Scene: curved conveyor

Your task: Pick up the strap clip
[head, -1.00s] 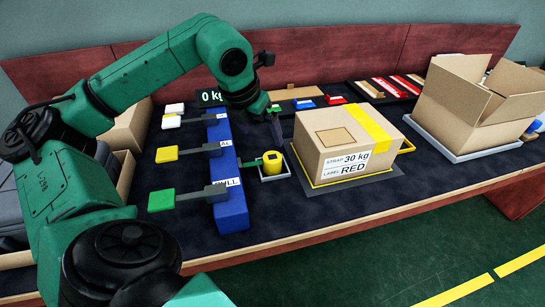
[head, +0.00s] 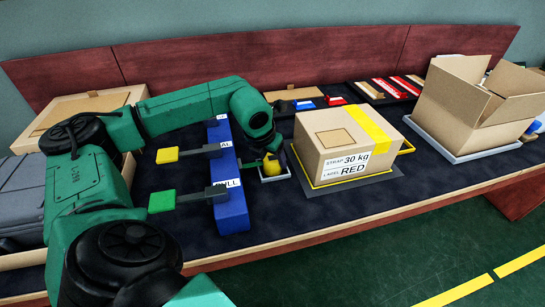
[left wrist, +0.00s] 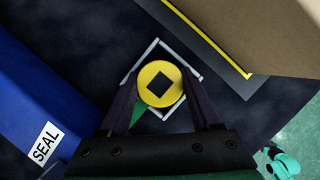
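The strap clip appears to be the yellow round piece (head: 271,168) in a small light-rimmed tray beside the blue rail. In the left wrist view the yellow piece (left wrist: 152,90) has a black diamond on top. My left gripper (head: 269,156) is right above it in the head view. My right gripper is not in view.
The blue rail (head: 229,205) with levers stands left of the clip's tray (head: 288,173). A closed carton (head: 330,149) marked "30 kg" and "RED" stands close on the right. An open carton (head: 455,110) is farther right. The table front (head: 300,222) is clear.

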